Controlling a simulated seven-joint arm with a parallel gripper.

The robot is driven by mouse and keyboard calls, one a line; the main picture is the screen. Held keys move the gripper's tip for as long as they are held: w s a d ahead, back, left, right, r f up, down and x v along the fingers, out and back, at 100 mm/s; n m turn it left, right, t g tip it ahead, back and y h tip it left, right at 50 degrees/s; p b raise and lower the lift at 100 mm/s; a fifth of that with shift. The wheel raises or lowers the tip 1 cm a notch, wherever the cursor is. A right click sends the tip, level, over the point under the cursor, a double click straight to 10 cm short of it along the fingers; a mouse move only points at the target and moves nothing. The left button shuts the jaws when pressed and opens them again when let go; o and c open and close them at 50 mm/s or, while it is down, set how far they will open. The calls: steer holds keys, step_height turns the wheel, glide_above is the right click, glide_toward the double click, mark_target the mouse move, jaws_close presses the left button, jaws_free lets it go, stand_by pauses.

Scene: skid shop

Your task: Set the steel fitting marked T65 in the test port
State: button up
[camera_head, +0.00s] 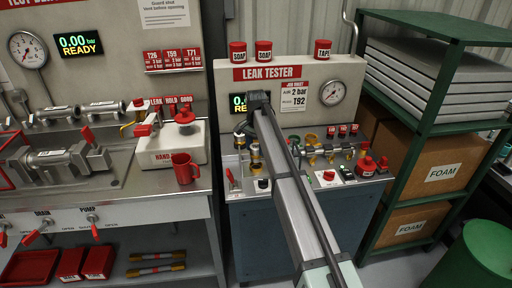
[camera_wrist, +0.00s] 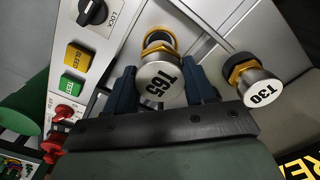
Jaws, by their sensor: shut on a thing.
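The steel fitting T65 (camera_wrist: 162,84), a round steel cap with a brass collar, sits between the two dark fingers of my gripper (camera_wrist: 160,90) in the wrist view. My gripper is shut on it. Its marked face points at the wrist camera, and its far end is hidden, so I cannot tell whether it touches the panel behind. In the head view my gripper (camera_head: 243,132) is at the left front of the leak tester (camera_head: 300,72), largely hidden by my arm. I cannot make out the test port clearly.
A fitting marked T30 (camera_wrist: 260,90) stands close to the right of my gripper in the wrist view. A black LOCK knob (camera_wrist: 92,12) and yellow BLEED button (camera_wrist: 77,58) are at left. A red mug (camera_head: 185,168) stands on the left bench; green shelving (camera_head: 425,110) stands right.

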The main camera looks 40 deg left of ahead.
mark_target(256, 155)
steer(key=shift+f, duration=2.15)
stand_by(1.7)
steer(key=o, duration=0.9)
steer(key=shift+o, duration=0.2)
steer(key=o, duration=0.3)
steer(key=shift+o, duration=0.2)
steer(key=shift+r, duration=1.65)
steer(key=shift+r, duration=2.85)
